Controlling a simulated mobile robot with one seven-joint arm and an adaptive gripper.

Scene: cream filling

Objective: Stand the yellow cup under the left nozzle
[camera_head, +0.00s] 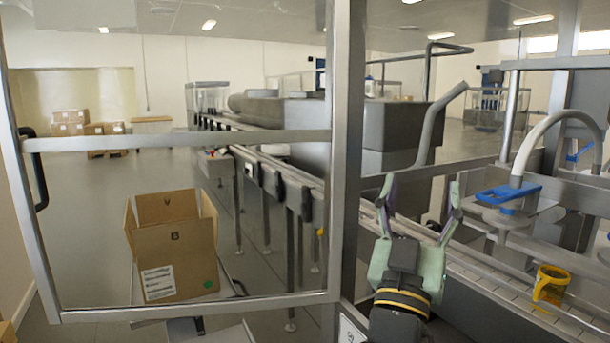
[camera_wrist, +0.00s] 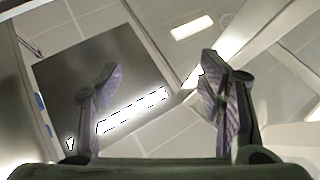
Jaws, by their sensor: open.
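The yellow cup (camera_head: 543,288) stands upright on the conveyor at the lower right of the head view. A nozzle unit with a blue handle (camera_head: 508,193) and a curved white tube (camera_head: 545,130) is above and to the left of the cup.
A metal-framed glass door (camera_head: 180,138) stands open on the left, its upright post (camera_head: 345,150) close to my gripper. The conveyor (camera_head: 490,275) runs along the right, with metal rails above it. A cardboard box (camera_head: 175,250) sits behind the glass.

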